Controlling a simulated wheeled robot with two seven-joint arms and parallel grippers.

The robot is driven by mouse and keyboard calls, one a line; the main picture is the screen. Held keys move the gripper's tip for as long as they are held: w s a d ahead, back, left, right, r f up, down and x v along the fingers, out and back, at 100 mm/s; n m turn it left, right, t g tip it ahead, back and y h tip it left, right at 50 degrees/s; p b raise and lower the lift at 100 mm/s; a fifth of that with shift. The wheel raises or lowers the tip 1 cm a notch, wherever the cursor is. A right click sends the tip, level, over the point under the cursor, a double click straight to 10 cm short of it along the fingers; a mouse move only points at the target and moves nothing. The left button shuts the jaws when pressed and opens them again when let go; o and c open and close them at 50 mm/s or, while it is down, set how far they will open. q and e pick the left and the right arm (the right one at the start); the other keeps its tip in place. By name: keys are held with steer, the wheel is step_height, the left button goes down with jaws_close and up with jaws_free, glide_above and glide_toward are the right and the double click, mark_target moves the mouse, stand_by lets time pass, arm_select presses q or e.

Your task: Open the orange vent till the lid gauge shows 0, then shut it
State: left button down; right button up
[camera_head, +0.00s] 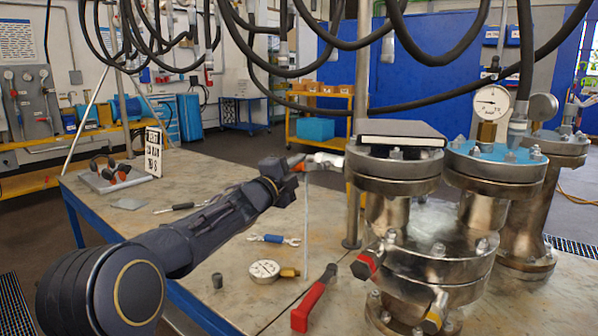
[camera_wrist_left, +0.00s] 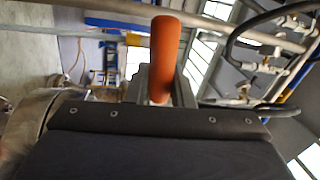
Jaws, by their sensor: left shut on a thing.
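The orange vent handle (camera_head: 300,167) sits at the end of my left arm, beside the left vessel (camera_head: 392,190). My left gripper (camera_head: 292,164) is shut on it. In the left wrist view the orange handle (camera_wrist_left: 165,50) stands up between the fingers (camera_wrist_left: 161,88). A pale metal valve body (camera_head: 326,160) lies between the handle and the vessel's flange. The lid gauge (camera_head: 491,103) is a white dial on a brass fitting above the blue lid (camera_head: 497,153); its needle is too small to read surely. My right gripper is not in view.
A red-handled lever (camera_head: 314,299) sticks out low before the vessels. A loose gauge (camera_head: 264,271), a blue-gripped wrench (camera_head: 273,239) and a small grey cylinder (camera_head: 217,281) lie on the table (camera_head: 235,180). Black hoses (camera_head: 430,60) hang overhead. A second gauge (camera_head: 543,107) stands at right.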

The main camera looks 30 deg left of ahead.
arm_select(q)
steer(key=shift+r+m, duration=0.35)
steer(key=shift+m, duration=0.55)
steer(key=shift+h, duration=0.4)
steer(key=c, duration=1.3)
jaws_free()
steer(key=v, duration=0.8)
